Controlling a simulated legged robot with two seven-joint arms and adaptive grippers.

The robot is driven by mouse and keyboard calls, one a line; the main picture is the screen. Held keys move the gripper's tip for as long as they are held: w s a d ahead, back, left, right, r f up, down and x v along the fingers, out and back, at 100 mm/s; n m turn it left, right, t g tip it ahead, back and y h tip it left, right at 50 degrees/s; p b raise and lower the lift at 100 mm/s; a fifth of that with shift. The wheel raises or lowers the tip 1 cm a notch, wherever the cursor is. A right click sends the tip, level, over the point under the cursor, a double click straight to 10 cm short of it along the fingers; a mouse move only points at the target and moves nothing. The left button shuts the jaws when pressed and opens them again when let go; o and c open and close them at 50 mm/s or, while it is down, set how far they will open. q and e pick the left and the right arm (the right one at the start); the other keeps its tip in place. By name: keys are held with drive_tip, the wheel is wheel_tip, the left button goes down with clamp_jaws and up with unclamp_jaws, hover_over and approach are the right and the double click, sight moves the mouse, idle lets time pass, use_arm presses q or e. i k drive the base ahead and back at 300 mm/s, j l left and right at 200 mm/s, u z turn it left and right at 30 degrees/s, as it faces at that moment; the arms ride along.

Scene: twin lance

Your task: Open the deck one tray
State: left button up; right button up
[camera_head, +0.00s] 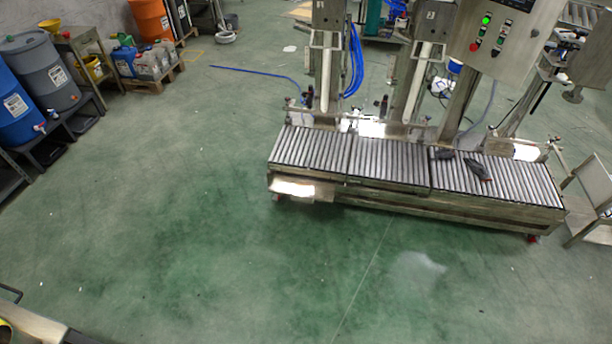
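A roller conveyor (392,162) with three roller sections stands right of centre on the green floor. A bright metal tray-like part (298,189) sticks out low at its left front corner. I cannot tell for sure whether this is the deck one tray, or how far open it is. Two dark objects lie on the right roller section, one of them a dark tool-like piece (479,168). Neither of my grippers is in view.
A control box (505,35) with a lit green button hangs above the conveyor. Barrels (42,75) and jugs (145,65) stand at upper left. A metal step or chair (590,200) is at right. A metal edge (35,325) shows at lower left. The middle floor is clear.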

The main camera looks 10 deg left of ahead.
sight(305, 189)
drive_tip(key=i+j+u, duration=0.2)
drive_tip(key=i, duration=0.2)
drive_tip(key=i+j+u, duration=0.2)
drive_tip(key=i, duration=0.2)
